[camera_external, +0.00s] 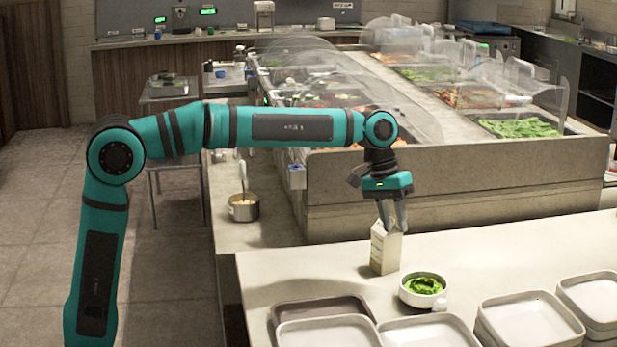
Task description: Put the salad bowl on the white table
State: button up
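The salad bowl (408,297) is a small white round bowl with green leaves in it. It stands upright on the pale counter (300,265) in front. My gripper (393,230) points down, above and a little behind and left of the bowl, apart from it. Its fingers are spread and overlap the top of a beige carton (384,255) in this view. I cannot tell whether they touch the carton. A small light-topped table (165,92) stands at the back left; I cannot tell whether it or the pale counter is the white table.
A dark tray (290,310) and stacks of white trays (527,320) line the counter's front edge. A metal pot (243,210) stands on the left ledge. Behind is a salad bar with clear guards (400,100). The counter left of the carton is clear.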

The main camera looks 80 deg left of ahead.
jog(key=s+d+r+m+t+y, duration=0.15)
jog(key=s+r+t, duration=0.25)
jog(key=s, duration=0.6)
jog(key=s+d+r+m+t+y, duration=0.1)
jog(key=s+r+m+t, duration=0.2)
jog(key=s, duration=0.7)
jog(key=s+d+r+t+y, duration=0.1)
jog(key=s+r+t, duration=0.4)
jog(key=s, duration=0.5)
jog(key=s+m+t, duration=0.2)
jog(key=s+t, duration=0.1)
jog(key=s, duration=0.9)
jog(key=shift+s+d+m, duration=0.2)
jog(key=shift+m, duration=0.15)
